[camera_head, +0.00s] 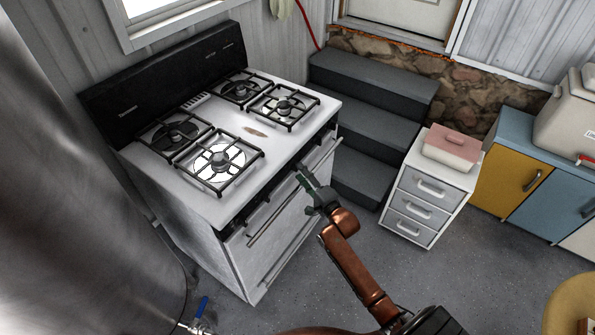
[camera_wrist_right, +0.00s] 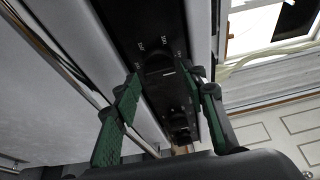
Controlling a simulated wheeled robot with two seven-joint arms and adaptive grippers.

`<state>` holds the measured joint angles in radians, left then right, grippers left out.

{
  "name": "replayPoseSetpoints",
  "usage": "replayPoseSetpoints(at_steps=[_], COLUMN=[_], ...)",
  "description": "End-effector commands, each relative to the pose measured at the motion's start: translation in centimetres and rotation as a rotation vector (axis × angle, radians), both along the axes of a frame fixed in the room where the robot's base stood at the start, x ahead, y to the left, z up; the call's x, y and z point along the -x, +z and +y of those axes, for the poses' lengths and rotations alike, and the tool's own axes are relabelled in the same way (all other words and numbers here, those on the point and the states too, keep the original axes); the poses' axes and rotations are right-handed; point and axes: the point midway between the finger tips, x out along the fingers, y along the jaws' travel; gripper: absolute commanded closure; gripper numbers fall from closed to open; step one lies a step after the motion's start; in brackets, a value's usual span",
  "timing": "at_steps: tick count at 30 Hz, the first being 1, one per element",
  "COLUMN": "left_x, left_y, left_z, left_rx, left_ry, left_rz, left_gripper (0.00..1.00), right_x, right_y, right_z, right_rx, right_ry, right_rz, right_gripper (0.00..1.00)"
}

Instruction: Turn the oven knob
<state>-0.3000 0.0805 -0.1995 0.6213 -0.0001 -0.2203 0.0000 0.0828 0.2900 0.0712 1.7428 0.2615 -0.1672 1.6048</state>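The white stove (camera_head: 235,195) stands at the left of the head view, with a black control strip (camera_head: 282,178) along its front edge. My right gripper (camera_head: 304,178) is at the right part of this strip. In the right wrist view, my right gripper (camera_wrist_right: 164,82) is open, its green fingers apart. A dark oven knob (camera_wrist_right: 158,60) lies near and between the fingertips; I cannot tell whether they touch it. A second knob (camera_wrist_right: 181,127) shows further along the strip. The gripper hides part of the strip in the head view. My left gripper is not in view.
Oven handle bars (camera_head: 268,215) run across the stove front below the strip. Dark steps (camera_head: 370,115) rise right of the stove. A white drawer unit (camera_head: 412,205) stands further right, with a pink-lidded box (camera_head: 451,148) on top. The floor between is clear.

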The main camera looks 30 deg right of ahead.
Motion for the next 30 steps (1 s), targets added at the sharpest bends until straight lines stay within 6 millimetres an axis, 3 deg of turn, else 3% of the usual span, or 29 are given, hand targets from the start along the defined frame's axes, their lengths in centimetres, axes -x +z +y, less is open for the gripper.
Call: replayPoseSetpoints(at_steps=[6, 17, 30], left_x=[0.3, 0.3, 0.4], left_y=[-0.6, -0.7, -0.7], left_z=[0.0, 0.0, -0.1], left_rx=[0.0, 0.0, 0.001], left_ry=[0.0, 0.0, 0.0], left_rz=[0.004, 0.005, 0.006], left_gripper=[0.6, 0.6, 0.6], right_x=[-2.5, -2.9, -2.9], right_y=[-0.2, -0.1, -0.1], right_z=[0.0, 0.0, -0.1], right_rx=[0.002, 0.002, 0.003], right_ry=[0.0, 0.0, -0.001], right_rz=[0.001, 0.001, 0.002], right_gripper=[0.61, 0.62, 0.92])
